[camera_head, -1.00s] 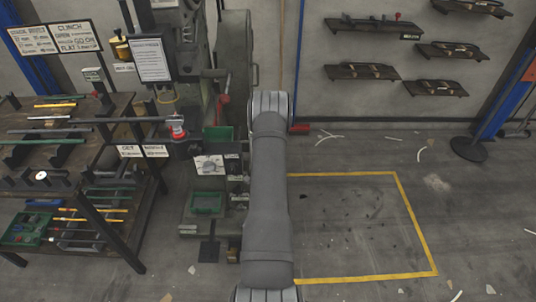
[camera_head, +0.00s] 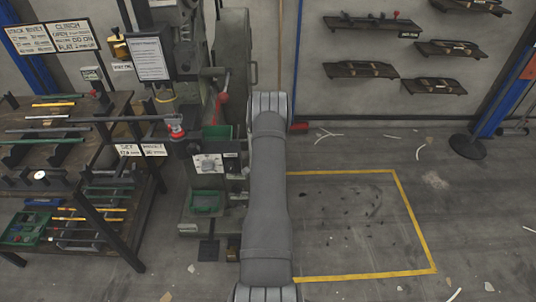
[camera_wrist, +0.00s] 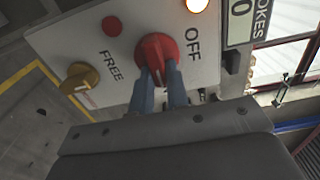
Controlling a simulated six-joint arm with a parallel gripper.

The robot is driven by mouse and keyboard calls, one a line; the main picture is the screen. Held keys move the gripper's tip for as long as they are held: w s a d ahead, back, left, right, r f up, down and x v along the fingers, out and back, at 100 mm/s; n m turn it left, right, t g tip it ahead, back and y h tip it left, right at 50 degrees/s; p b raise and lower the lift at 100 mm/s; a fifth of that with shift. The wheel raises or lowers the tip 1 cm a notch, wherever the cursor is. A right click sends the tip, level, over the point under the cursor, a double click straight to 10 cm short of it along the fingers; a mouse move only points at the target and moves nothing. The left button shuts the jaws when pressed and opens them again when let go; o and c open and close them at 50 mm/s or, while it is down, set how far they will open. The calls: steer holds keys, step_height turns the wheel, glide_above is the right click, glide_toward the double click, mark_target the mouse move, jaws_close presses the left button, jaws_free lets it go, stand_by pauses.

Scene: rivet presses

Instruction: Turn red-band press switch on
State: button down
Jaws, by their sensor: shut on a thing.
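A red rotary switch knob (camera_wrist: 155,50) sits on a light control panel (camera_wrist: 65,45) in the wrist view. The word OFF is printed to its right and FREE to its lower left. My gripper (camera_wrist: 160,76) has its two blue fingers on the lower part of the knob and is shut on it. The knob has a small pale mark, but its exact pointing is hard to read. In the head view my arm runs up the middle, and neither my gripper nor this knob can be made out there.
On the panel are a yellow knob (camera_wrist: 79,77), a small red button (camera_wrist: 112,26) and a lit lamp (camera_wrist: 197,4). In the head view, a rack of rods (camera_head: 75,128) stands left beside a press with a red-handled lever (camera_head: 222,97). The yellow-outlined floor at right is mostly clear.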

steer(key=shift+f, duration=0.1)
steer(key=c, duration=1.4)
jaws_free()
steer(key=shift+s, duration=0.15)
steer(key=s, duration=1.7)
steer(key=w, duration=1.7)
steer(key=shift+w, duration=0.15)
